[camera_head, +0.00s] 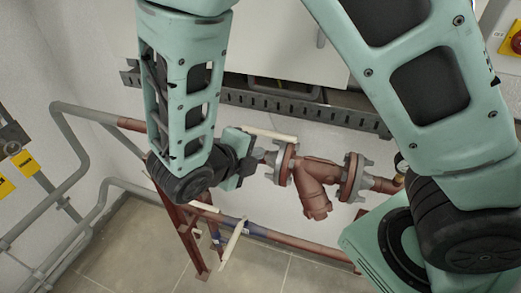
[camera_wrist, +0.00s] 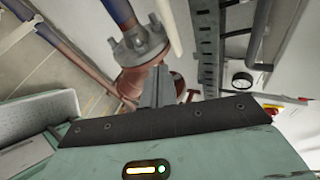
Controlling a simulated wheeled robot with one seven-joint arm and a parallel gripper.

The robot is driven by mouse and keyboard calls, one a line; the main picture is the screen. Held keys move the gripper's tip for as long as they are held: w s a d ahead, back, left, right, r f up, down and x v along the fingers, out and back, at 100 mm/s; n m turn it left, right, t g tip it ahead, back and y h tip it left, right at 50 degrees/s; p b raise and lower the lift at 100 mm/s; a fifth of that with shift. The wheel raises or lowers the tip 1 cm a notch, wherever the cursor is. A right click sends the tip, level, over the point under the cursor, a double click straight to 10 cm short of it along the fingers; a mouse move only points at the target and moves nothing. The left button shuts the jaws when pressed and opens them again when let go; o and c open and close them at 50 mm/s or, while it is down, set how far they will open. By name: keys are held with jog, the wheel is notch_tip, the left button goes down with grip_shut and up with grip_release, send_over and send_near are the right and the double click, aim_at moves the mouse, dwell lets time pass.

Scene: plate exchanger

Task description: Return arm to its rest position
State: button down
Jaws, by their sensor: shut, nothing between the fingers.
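My arm hangs down from the top of the head view, and its wrist bends to the right. My gripper (camera_head: 259,157) is beside the left flange of a red-brown strainer fitting (camera_head: 318,178). Whether it touches the pipe cannot be told from this view. In the wrist view, my gripper (camera_wrist: 158,84) shows its two fingers together with nothing between them. They point toward the red-brown fitting (camera_wrist: 131,82) and its grey flange (camera_wrist: 140,42).
A perforated rail (camera_head: 290,105) runs behind the fitting. Grey pipes (camera_head: 65,170) stand at left, and a red-brown stand (camera_head: 188,235) is below. A gauge (camera_wrist: 241,79) is right of my gripper. Tiled floor (camera_head: 135,240) shows at lower left.

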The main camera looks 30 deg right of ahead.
jog(key=shift+s+a+r+b, duration=0.2)
jog(key=shift+s+a+r, duration=0.5)
jog(key=shift+a, duration=0.2)
jog(key=shift+s+a+r+b, duration=0.2)
jog(key=shift+s+a+r, duration=0.35)
jog(key=shift+s+a, duration=0.25)
jog(key=s+a+f+m+g+y+b, duration=0.2)
jog(key=s+m+y+b, duration=0.2)
jog(key=m, duration=1.2)
jog(key=s+a+f+m+g+y+b, duration=0.2)
jog(key=s+m+y, duration=0.5)
jog(key=m, duration=1)
jog(key=s+f+b, duration=0.1)
jog(key=b, duration=0.1)
jog(key=shift+s+a+f+g+y+b, duration=0.2)
jog(key=shift+s+f+g+y+b, duration=0.1)
jog(key=shift+s+g+b, duration=0.1)
